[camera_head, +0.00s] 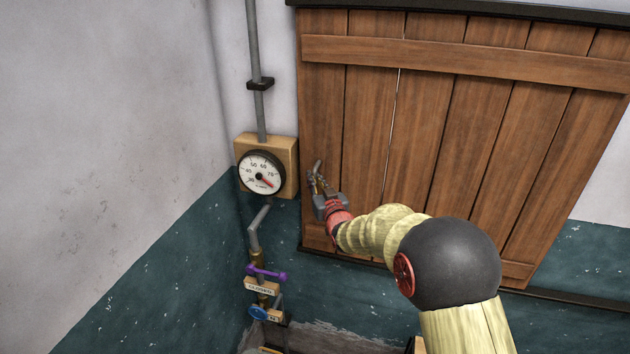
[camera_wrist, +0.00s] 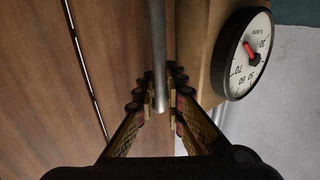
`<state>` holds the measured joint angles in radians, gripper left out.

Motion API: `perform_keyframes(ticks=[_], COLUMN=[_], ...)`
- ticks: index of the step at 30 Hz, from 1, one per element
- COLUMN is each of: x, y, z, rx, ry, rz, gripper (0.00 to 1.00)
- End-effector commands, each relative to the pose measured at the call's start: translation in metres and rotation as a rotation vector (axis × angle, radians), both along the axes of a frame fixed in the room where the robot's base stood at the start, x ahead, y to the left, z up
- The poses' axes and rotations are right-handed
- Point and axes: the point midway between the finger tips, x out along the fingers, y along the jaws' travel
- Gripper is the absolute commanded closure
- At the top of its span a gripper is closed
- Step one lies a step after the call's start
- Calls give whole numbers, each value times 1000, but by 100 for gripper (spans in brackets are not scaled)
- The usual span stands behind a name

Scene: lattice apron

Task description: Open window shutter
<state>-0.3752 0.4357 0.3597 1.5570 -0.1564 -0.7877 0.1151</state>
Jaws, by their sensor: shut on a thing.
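The brown plank shutter (camera_head: 430,125) hangs on the wall in the head view and looks closed. A thin light gap runs between two of its planks, and a similar line shows on the wood in the wrist view. A grey bar handle (camera_head: 317,165) stands at the shutter's left side; it also shows in the wrist view (camera_wrist: 158,45), running down between the fingers. My gripper (camera_head: 318,182) is shut on this handle, with a finger on each side of it in the wrist view (camera_wrist: 161,106). My fingers hide the handle's lower part.
A round gauge (camera_head: 261,172) on a wooden block sits just left of the shutter, close to my gripper. A grey pipe (camera_head: 254,60) rises above it. Purple (camera_head: 266,271) and blue (camera_head: 259,312) valve handles are below. The left wall (camera_head: 110,120) is bare.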

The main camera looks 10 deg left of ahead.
Motion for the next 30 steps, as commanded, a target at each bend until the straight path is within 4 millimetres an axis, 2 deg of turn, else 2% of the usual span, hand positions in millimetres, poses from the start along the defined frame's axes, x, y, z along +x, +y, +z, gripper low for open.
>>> perform_keyframes(ticks=[12,17,20,23,30], x=[0,0,-2,-3,-11], y=[0,-9,-22,-45,-123], z=[0,0,-2,-3,-3], rx=[0,1,0,0,0], ry=[0,0,-1,-1,0], rz=[0,-2,-3,-6,-9], gripper=[100,100,100,100,100])
